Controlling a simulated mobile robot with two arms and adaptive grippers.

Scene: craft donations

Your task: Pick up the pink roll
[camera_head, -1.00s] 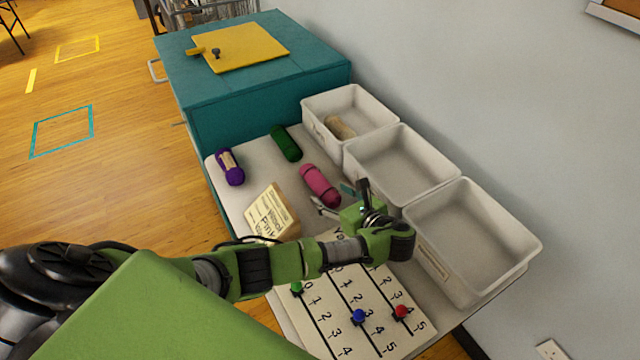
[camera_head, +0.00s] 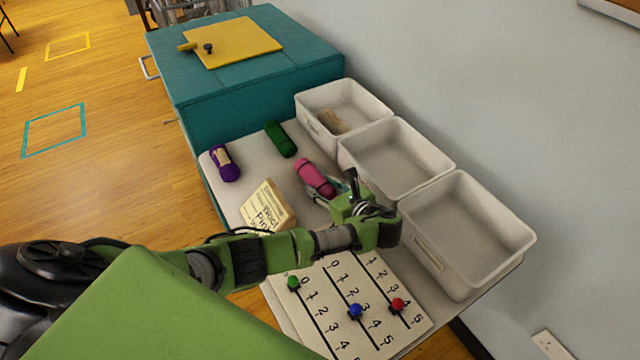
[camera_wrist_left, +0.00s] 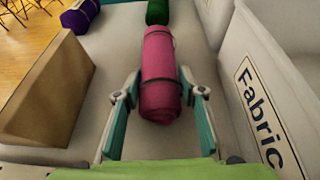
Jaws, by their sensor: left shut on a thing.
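The pink roll (camera_head: 312,174) lies on the white table between the green roll and my left gripper. It also shows in the left wrist view (camera_wrist_left: 160,72), pointing away from me, with a dark band around it. My left gripper (camera_head: 333,189) is shut on the near end of the pink roll, one teal-padded finger on each side, as the left wrist view (camera_wrist_left: 161,88) shows. I cannot see a gap under the roll. My right gripper is not in view.
A green roll (camera_head: 280,139) and a purple roll (camera_head: 224,163) lie farther back. A tan lettered block (camera_head: 268,207) stands left of the gripper. White bins (camera_head: 466,240) line the right side, one labelled Fabric. A numbered slider board (camera_head: 335,310) lies in front.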

